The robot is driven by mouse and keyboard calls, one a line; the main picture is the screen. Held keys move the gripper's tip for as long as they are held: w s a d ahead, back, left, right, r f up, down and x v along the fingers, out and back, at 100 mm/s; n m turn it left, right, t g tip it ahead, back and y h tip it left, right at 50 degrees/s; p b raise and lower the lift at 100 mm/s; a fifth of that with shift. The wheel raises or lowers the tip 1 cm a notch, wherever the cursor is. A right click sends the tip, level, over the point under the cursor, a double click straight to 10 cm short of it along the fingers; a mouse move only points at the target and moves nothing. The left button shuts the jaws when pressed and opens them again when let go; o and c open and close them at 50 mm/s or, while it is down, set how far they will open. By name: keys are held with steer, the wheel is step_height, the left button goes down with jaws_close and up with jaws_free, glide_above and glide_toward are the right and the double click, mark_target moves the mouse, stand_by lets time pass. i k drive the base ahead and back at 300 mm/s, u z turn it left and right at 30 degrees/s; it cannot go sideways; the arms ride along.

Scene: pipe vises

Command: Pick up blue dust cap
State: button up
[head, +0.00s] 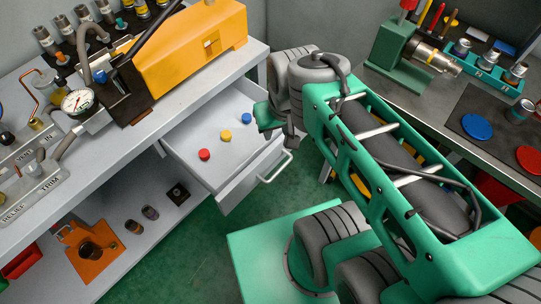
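The blue dust cap (246,118) lies in the open drawer (180,150), toward its back right. A yellow cap (226,135) and a red cap (204,154) lie in the same drawer, in a slanting row with it. My gripper (279,131) is just right of the blue cap in the picture, near the drawer's right side. It is apart from the blue cap in the picture. Its fingers are small and partly hidden by its own body, so I cannot tell whether they are open. No cap shows in it.
The drawer's front with its handle (275,166) juts out from under the left bench. An orange toolbox (190,47) and a pressure gauge (77,102) stand on that bench. The right bench holds a green vise (400,58) and a larger blue disc (477,127).

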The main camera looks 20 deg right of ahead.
mark_target(247, 117)
steer(key=z, duration=1.1)
steer(key=i, duration=0.45)
steer(key=u, duration=3.15)
